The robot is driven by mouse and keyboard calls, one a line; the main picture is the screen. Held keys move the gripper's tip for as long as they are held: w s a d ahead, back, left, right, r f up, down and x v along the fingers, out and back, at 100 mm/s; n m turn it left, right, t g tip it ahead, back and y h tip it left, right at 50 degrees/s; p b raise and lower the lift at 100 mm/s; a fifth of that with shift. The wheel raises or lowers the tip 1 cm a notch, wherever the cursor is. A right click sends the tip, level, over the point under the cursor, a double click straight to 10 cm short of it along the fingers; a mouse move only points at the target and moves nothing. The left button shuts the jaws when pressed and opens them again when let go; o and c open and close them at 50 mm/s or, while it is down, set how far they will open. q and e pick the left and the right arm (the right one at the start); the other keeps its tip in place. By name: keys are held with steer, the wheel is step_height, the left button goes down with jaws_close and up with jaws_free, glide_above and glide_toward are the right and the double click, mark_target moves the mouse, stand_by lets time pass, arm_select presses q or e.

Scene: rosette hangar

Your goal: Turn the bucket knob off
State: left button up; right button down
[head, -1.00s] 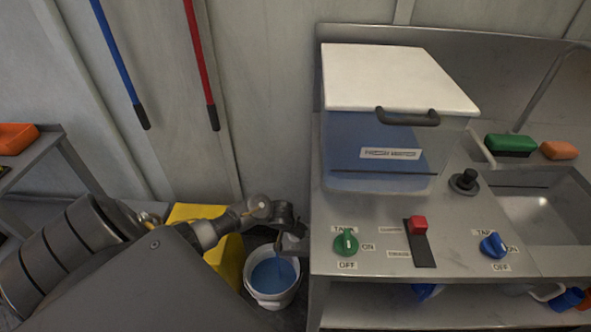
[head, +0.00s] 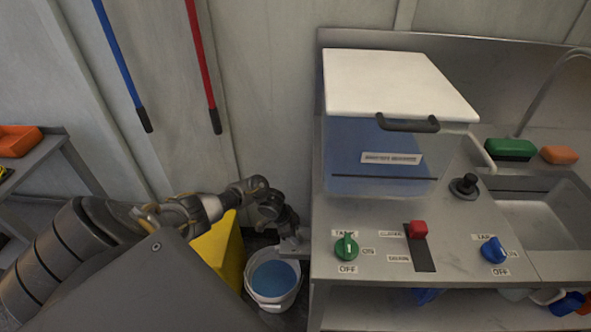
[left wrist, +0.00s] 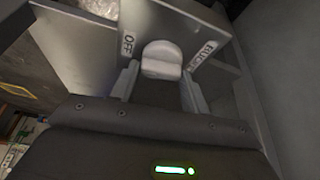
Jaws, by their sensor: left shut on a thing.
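The bucket knob (left wrist: 162,58) is pale grey and rounded, in the left wrist view. It sits on a grey panel between two labels, "OFF" on the left and one starting "BUCK" on the right. My left gripper (left wrist: 160,82) has a finger on each side of the knob and is shut on it. In the head view my left gripper (head: 295,243) is at the left side of the steel counter (head: 385,265), and the knob is hidden there. A white bucket (head: 270,303) with blue liquid stands on the floor just below. My right gripper is not in view.
The counter top holds a green tap knob (head: 347,248), a blue tap knob (head: 494,250), a red slider handle (head: 418,229) and a lidded clear tank (head: 375,165). A sink (head: 545,217) is at right. A yellow container (head: 219,255) stands left of the bucket.

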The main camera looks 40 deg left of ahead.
arm_select(q)
steer(key=shift+a+m, duration=0.15)
steer(key=shift+m, duration=0.35)
steer(key=shift+m+g+b, duration=0.3)
steer(key=shift+b, duration=0.05)
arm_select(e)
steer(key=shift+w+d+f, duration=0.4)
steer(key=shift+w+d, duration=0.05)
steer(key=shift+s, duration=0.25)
arm_select(q)
steer(key=o, duration=1)
steer(key=p+v, duration=0.1)
steer(key=v, duration=0.9)
steer(key=shift+a+r+p, duration=0.3)
steer(key=shift+p, duration=0.1)
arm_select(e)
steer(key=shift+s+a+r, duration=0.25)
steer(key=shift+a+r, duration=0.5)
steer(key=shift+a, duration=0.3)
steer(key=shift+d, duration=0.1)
